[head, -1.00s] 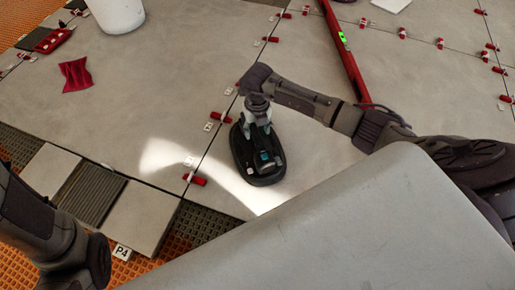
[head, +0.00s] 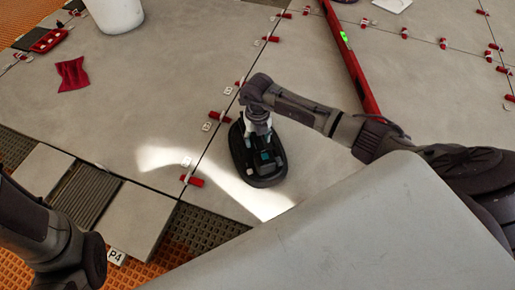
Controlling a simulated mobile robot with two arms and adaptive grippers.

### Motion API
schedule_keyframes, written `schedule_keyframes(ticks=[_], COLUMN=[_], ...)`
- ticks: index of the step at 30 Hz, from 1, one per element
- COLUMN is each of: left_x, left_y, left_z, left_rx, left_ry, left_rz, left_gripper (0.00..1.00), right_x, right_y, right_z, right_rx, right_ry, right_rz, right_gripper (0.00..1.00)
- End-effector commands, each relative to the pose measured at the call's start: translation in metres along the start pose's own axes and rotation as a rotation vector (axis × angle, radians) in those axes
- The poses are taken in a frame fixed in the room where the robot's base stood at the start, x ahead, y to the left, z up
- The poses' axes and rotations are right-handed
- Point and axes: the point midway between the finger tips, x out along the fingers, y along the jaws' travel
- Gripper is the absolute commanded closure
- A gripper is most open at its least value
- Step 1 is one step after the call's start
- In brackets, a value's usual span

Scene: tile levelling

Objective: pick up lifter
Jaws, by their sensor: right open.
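The lifter (head: 262,172) is a black oval suction device with a dark handle on top. It lies flat on a large grey tile, just right of a tile joint in the middle of the head view. My right gripper (head: 258,137) points down at the lifter's upper end, with its fingers open. The fingers partly hide the handle, and I cannot tell whether they touch it. My left arm shows at the lower left, but its gripper fingers are not in view.
Red levelling clips (head: 192,181) stand along the tile joints. A long red level (head: 352,62) lies right of the lifter. A white bucket (head: 116,12), a red cloth (head: 72,74) and a red tray (head: 50,40) are at the upper left. A P4 label (head: 116,257) is at the lower left.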

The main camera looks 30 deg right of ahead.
Motion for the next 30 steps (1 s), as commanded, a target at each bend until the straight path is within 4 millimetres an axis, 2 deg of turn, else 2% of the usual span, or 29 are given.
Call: schedule_keyframes(ticks=[11, 20, 21, 30], left_x=[0.0003, 0.0002, 0.0002, 0.0003], left_y=[-0.0001, -0.0001, -0.0002, -0.0003], left_z=[0.0002, 0.0004, 0.0004, 0.0006], left_rx=[0.0, 0.0, 0.0, 0.001], left_ry=[0.0, -0.001, -0.001, -0.002], left_rz=[0.0, 0.0, 0.0, 0.0], left_gripper=[0.6, 0.6, 0.6, 0.6], right_x=[0.0015, 0.0015, 0.0015, -0.0003], right_y=[-0.0002, -0.0002, -0.0002, 0.0002], right_z=[-0.0001, -0.0001, -0.0001, 0.0012], right_rx=[0.0, 0.0, 0.0, 0.0], right_ry=[0.0, 0.0, 0.0, -0.003], right_rz=[-0.001, -0.001, -0.001, 0.001], right_gripper=[0.47, 0.97, 1.0, 1.0])
